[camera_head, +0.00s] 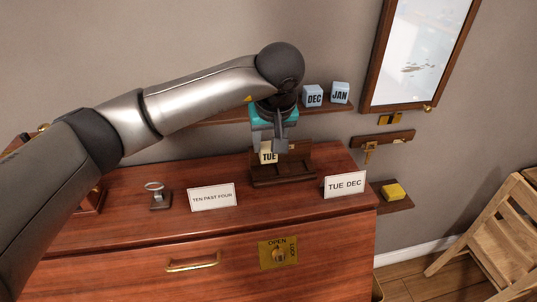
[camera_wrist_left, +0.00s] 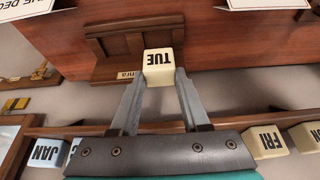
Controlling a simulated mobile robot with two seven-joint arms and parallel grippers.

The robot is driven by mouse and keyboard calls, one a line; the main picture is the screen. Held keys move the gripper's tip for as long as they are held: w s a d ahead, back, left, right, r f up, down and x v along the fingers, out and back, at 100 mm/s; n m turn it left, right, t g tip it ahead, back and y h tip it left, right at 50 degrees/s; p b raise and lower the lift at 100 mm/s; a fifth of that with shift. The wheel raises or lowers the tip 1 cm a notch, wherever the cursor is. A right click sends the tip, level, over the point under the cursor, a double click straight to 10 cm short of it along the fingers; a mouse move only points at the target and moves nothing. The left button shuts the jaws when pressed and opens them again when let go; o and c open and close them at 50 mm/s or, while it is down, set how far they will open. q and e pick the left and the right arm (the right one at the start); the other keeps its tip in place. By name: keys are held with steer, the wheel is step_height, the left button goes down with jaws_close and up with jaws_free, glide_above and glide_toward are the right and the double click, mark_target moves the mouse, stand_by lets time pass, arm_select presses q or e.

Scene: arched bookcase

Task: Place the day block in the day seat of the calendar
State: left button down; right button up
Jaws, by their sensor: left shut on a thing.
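The day block, cream with black TUE lettering (camera_head: 269,157), is held between the fingers of my left gripper (camera_head: 271,143). It also shows at the fingertips in the left wrist view (camera_wrist_left: 158,57). The dark wooden calendar (camera_head: 284,181) stands on the red-brown cabinet top. The block is at the calendar's left half in the head view; I cannot tell whether its underside touches the seat. The calendar's other half (camera_wrist_left: 122,43) looks empty in the wrist view. My left gripper is shut on the block from above and behind. My right gripper is not in view.
Blue DEC (camera_head: 313,96) and JAN (camera_head: 340,92) blocks stand on the wall shelf behind; a cream FRI block (camera_wrist_left: 265,142) is on it too. A TUE DEC card (camera_head: 345,184) stands right of the calendar, a TEN PAST FOUR card (camera_head: 212,197) left.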

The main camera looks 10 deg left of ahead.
mark_target(269, 161)
arm_select(q)
steer(key=shift+f, duration=2)
steer(key=shift+f, duration=0.2)
steer(key=shift+c, duration=1.9)
jaws_free()
steer(key=shift+r, duration=0.15)
steer(key=shift+r, duration=0.3)
steer(key=v, duration=1.1)
steer(key=shift+s+r+b, duration=0.25)
steer(key=shift+s+b, duration=0.05)
steer(key=shift+b, duration=0.15)
